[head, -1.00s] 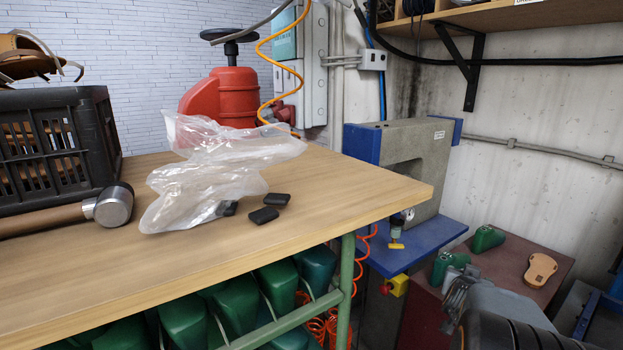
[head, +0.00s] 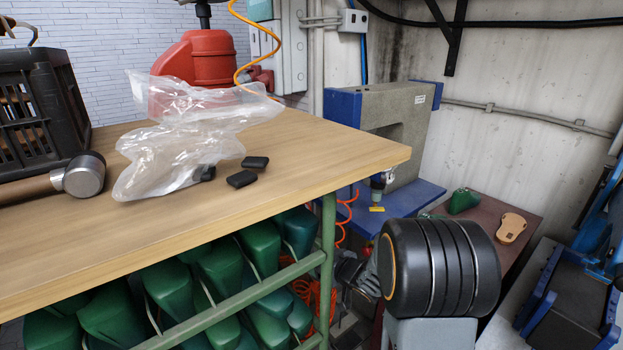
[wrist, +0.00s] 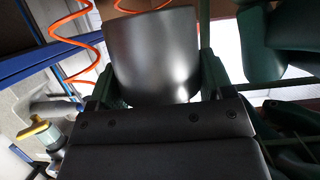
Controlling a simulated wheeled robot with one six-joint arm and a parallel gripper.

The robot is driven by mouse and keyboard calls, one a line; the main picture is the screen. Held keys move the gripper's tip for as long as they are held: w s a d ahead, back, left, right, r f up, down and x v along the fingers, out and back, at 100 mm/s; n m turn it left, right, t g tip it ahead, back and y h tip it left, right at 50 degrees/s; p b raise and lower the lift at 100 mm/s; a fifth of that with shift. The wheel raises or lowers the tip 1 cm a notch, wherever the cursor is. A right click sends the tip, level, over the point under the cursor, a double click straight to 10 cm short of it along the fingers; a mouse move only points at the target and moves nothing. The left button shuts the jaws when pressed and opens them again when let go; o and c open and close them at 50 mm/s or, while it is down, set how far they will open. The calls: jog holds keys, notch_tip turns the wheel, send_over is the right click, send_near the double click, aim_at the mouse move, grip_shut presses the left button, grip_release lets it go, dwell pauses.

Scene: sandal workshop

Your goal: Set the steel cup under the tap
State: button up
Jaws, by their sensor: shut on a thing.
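In the wrist view my gripper (wrist: 158,78) is shut on a smooth, shiny dark-grey rounded thing, which looks like the steel cup (wrist: 155,50). One finger is on each side of it. Its rim and inside are hidden, so I cannot tell how upright it is. In the head view, a black rounded part of my arm fills the lower right, and it hides most of my gripper and the cup. I see no tap in either view.
Green shoe lasts (head: 215,265) lie below. A blue-grey machine (head: 400,110) stands behind my arm. Orange coiled hoses (wrist: 75,30) hang close.

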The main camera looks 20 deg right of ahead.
jog(key=s+d+r+m+h, duration=0.2)
jog(key=d+r+m+h, duration=0.15)
jog(key=d, duration=0.35)
jog(key=s+d+r+m+g+h, duration=0.1)
jog(key=s+d+r+m+h, duration=0.2)
jog(key=d, duration=0.4)
jog(key=d+r+m+h, duration=0.1)
jog(key=d+m+h, duration=0.25)
jog(key=d, duration=0.25)
jog(key=s+d+r+m+g+h, duration=0.2)
jog(key=s+d, duration=0.4)
jog(key=s, duration=0.3)
jog(key=s+d+r+m+g+h, duration=0.2)
jog(key=s+d+m+g+h, duration=0.2)
jog(key=s, duration=0.5)
jog(key=shift+s+d+r+m+g+h, duration=0.2)
jog(key=shift+d+r+m+g+h, duration=0.2)
jog(key=shift+d+m+g, duration=0.6)
jog(key=shift+d+f, duration=0.1)
jog(key=shift+d, duration=0.05)
